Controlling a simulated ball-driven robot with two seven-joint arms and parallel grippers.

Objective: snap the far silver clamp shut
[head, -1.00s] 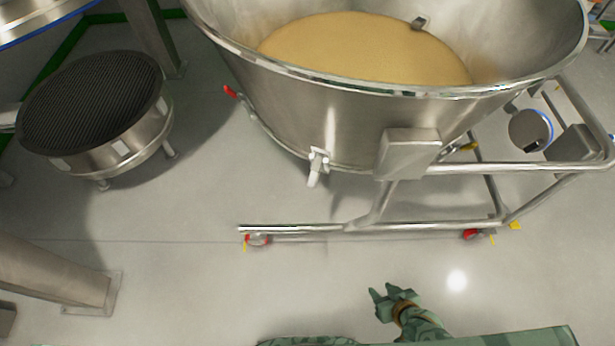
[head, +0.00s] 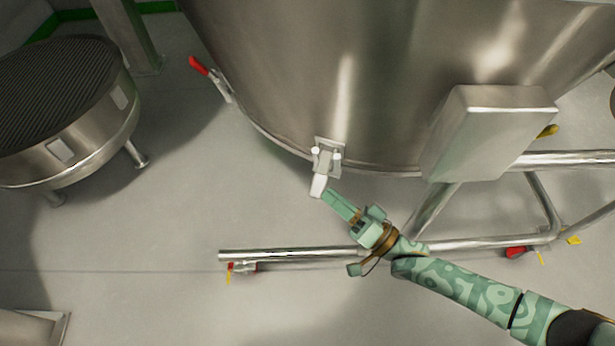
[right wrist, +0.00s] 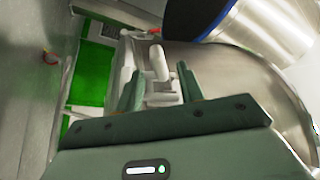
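The silver clamp (head: 327,160) is fixed low on the outer wall of the large steel bowl in the head view. Its pale lever (head: 319,186) hangs down and sticks out from the bracket, so it looks open. My right gripper (head: 334,201) is just below and right of the lever, its fingers pointing up-left at it. In the right wrist view the two green fingers (right wrist: 161,83) are spread, with the lever (right wrist: 159,62) showing between and beyond them. Contact cannot be told. My left gripper is not in view.
A red-handled clamp (head: 206,74) is farther left on the bowl (head: 290,90). A grey box (head: 490,130) juts out at the right. The trolley's lower rail (head: 290,255) runs beneath my right gripper. A round steel sieve unit (head: 75,140) stands left, with bare floor between.

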